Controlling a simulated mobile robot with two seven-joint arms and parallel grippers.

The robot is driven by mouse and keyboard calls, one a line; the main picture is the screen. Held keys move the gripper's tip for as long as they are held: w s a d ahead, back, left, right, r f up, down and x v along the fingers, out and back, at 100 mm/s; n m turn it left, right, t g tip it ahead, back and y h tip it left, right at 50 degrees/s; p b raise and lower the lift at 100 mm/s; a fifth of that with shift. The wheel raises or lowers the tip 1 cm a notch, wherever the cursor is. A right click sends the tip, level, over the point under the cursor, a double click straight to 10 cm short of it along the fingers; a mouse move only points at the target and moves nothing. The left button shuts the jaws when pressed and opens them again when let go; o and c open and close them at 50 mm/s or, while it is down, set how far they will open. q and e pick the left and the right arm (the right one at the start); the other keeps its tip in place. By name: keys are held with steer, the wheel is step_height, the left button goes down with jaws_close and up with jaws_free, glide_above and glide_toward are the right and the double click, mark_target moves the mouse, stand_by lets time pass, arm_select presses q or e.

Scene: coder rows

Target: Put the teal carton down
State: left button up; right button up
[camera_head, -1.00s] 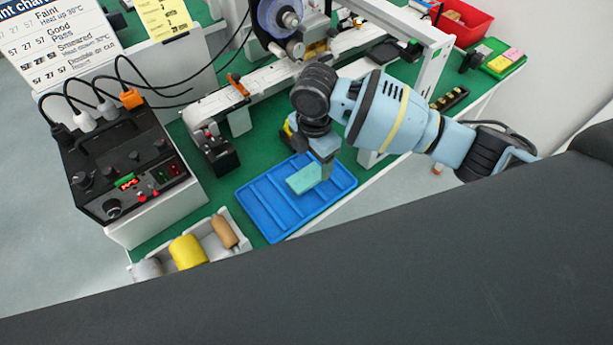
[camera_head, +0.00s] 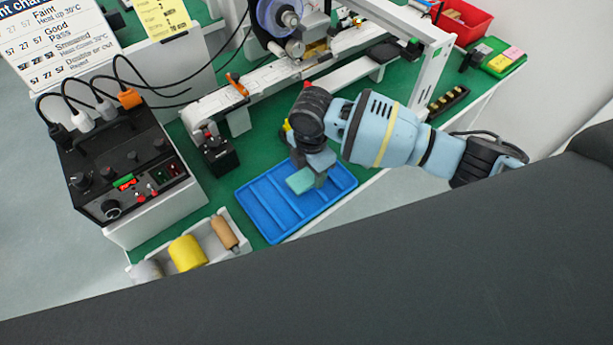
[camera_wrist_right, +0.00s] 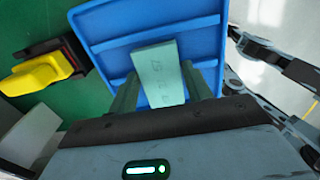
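The teal carton (camera_head: 300,181) is at the blue tray (camera_head: 261,217), over its right-hand part. My right gripper (camera_head: 314,180) reaches down to the carton from above. In the right wrist view the carton (camera_wrist_right: 160,75), with faint print on its face, sits between the two fingers of my right gripper (camera_wrist_right: 163,82). The fingers look closed on its sides. The tray's floor and ribs (camera_wrist_right: 110,45) lie behind it. I cannot tell whether the carton touches the tray floor. My left gripper is not in view.
A black device (camera_head: 218,156) stands left of the tray. A white bin (camera_head: 215,245) with yellow and brown rolls is at lower left. A black control box (camera_head: 125,165) is farther left. A white machine frame (camera_head: 432,75) rises behind. Several tray compartments look empty.

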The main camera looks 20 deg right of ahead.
mark_target(310, 174)
steer(key=c, duration=0.6)
steer(key=shift+r, duration=0.15)
